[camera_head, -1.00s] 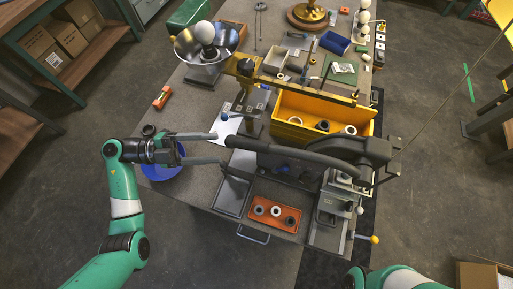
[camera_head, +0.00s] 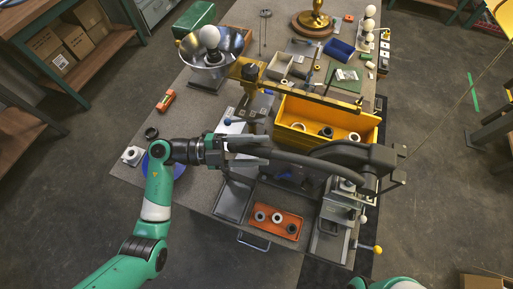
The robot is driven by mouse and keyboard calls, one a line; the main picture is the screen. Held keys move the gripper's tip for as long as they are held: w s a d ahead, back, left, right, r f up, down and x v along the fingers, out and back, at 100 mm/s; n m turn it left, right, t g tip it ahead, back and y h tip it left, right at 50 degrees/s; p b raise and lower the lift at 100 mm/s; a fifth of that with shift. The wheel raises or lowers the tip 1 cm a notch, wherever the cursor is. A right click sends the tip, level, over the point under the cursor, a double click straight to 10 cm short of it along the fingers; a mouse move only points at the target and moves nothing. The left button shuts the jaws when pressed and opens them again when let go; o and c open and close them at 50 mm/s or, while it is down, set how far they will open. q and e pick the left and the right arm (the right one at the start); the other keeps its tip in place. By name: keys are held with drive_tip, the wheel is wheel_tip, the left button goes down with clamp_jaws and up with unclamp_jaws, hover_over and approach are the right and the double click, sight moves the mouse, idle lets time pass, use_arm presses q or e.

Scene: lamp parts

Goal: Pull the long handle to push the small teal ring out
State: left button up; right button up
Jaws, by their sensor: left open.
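The long handle (camera_head: 312,163) is a dark curved lever running left from a black press head (camera_head: 360,158) at the right of the bench. My left gripper (camera_head: 264,151) is at the handle's free left end, with one finger on its far side and one on its near side. The jaws are open; I cannot tell whether either finger touches the handle. I cannot make out the small teal ring; the press head and its fixture (camera_head: 337,212) may hide it. My right gripper is out of view; only part of my right arm shows at the bottom edge.
An orange tray (camera_head: 254,231) with a few rings lies in front of the handle. A yellow bin (camera_head: 345,115) with rings stands behind it. A blue round dish (camera_head: 155,165) is partly behind my left arm. A lamp with a metal bowl (camera_head: 232,45) stands at the back left.

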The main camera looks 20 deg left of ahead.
use_arm(q)
drive_tip(key=shift+c, duration=0.2)
clamp_jaws()
idle(1.2)
